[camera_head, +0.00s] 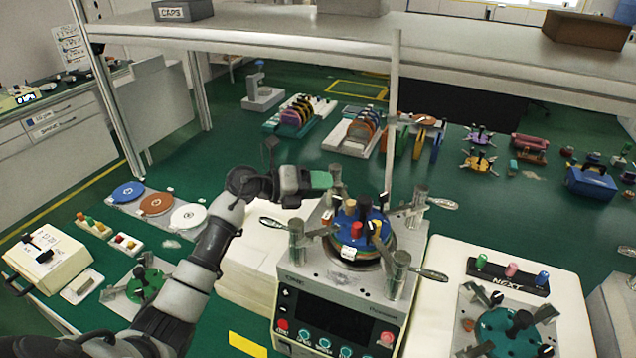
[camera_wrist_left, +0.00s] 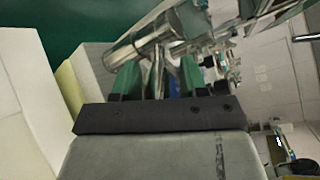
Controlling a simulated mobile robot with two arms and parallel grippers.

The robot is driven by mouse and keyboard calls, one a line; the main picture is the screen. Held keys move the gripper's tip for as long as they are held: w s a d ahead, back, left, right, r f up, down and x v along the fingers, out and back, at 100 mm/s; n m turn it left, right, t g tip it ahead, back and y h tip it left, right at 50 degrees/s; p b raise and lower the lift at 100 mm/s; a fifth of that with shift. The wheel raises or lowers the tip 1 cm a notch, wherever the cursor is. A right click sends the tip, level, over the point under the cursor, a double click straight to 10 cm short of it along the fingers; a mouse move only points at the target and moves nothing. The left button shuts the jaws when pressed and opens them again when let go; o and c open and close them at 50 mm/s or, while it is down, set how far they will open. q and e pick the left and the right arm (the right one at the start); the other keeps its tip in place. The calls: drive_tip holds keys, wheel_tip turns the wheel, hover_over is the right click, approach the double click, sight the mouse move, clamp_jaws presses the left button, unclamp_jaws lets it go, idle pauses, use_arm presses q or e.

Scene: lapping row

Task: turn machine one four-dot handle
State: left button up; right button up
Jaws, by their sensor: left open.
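Machine one (camera_head: 340,306) stands in the middle of the head view, with a dark display and coloured buttons on its front. Metal clamp posts with lever handles surround its blue round plate (camera_head: 371,238). Levers show at the left (camera_head: 271,222), right front (camera_head: 430,273) and right back (camera_head: 443,204). Dot marks are too small to read. My left gripper (camera_head: 330,180) is open at the machine's back-left post. In the left wrist view, a thin metal piece (camera_wrist_left: 157,75) lies between its green fingers (camera_wrist_left: 157,80), with a metal cylinder (camera_wrist_left: 138,44) just beyond. Contact is unclear. My right gripper is out of view.
A shelf (camera_head: 300,42) spans the back, with an upright pole (camera_head: 393,110) behind the machine. Another machine with a green plate (camera_head: 508,330) stands at the right. Blue, brown and white discs (camera_head: 157,204) lie at the left. Green table shows between them.

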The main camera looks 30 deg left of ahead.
use_arm(q)
clamp_jaws()
drive_tip(key=shift+f, duration=0.1)
